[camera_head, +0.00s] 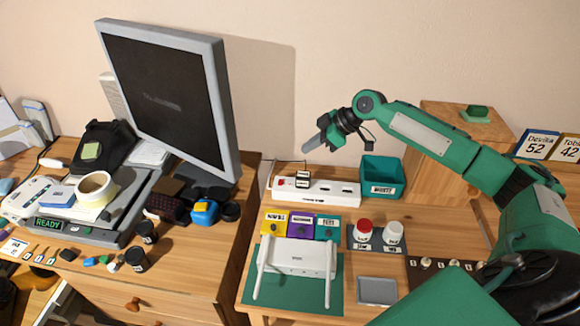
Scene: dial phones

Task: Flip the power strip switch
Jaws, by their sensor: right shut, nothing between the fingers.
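The white power strip (330,193) lies along the back of the right-hand table, near the wall. A small red switch (282,182) shows at its left end. Dark plugs (302,178) sit in the strip beside the switch. My right gripper (307,146) is shut and empty. In the picture it is above the strip's left part, pointing left and down, apart from the switch. How high it is above the strip I cannot tell exactly. My left gripper is not in view.
A green bin (382,176) stands right of the strip. In front are coloured cards (300,225), a white router (298,258) with two antennas, and red and white capped jars (364,230). A monitor (165,95) stands on the left desk. A wooden box (440,145) stands behind my right arm.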

